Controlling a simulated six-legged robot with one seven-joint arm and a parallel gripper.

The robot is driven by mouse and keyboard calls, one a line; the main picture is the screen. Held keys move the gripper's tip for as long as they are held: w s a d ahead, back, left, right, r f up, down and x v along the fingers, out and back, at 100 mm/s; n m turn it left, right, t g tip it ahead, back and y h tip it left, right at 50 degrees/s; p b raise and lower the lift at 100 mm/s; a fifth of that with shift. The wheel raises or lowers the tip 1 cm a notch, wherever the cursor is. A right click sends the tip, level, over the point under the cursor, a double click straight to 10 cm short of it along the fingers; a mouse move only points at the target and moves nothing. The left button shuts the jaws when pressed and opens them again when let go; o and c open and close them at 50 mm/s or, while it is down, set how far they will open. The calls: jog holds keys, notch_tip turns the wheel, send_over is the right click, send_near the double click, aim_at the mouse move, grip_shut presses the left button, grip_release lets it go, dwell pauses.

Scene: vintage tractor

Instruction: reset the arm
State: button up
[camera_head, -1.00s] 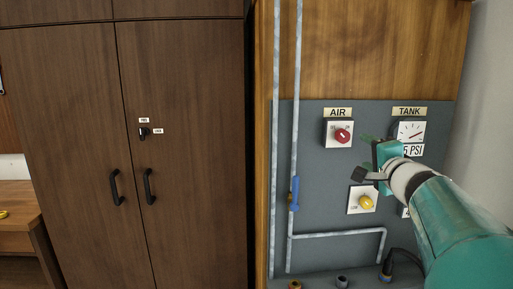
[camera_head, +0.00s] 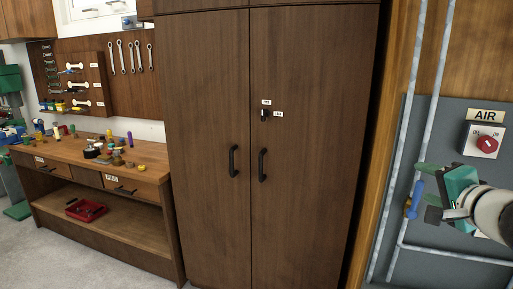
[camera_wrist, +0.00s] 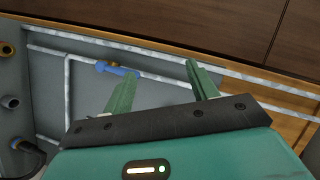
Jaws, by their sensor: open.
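My gripper (camera_head: 430,187) is at the right of the head view, in front of the grey panel (camera_head: 455,262). Its two green fingers are spread apart and hold nothing. In the wrist view my gripper (camera_wrist: 160,85) shows both fingers apart, with the panel and pipes behind them. A blue-handled valve (camera_head: 415,196) on a pipe appears close beside the fingertips in the head view. It also shows in the wrist view (camera_wrist: 118,70), beyond the left finger. I cannot tell the exact gap.
A tall brown cabinet (camera_head: 210,110) with two doors stands left of the panel. A red AIR knob (camera_head: 487,145) is above my gripper. Further left is a wooden workbench (camera_head: 75,150) with small items, under a tool board (camera_head: 125,80). Grey floor (camera_head: 75,262) lies open in front.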

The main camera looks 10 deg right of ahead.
jog(key=s+a+f+n+g+y, duration=0.1)
jog(key=a+f+n+g+y, duration=0.3)
jog(key=a, duration=0.7)
jog(key=s+a+f+n+g+y, duration=0.1)
jog(key=a+f+n+g, duration=0.1)
jog(key=a+f+n, duration=0.6)
jog(key=s+a+f+n+g+h, duration=0.3)
jog(key=s+a+f, duration=0.4)
jog(key=s+a, duration=0.1)
jog(key=shift+s+a+g, duration=0.35)
jog(key=shift+a+g, duration=0.05)
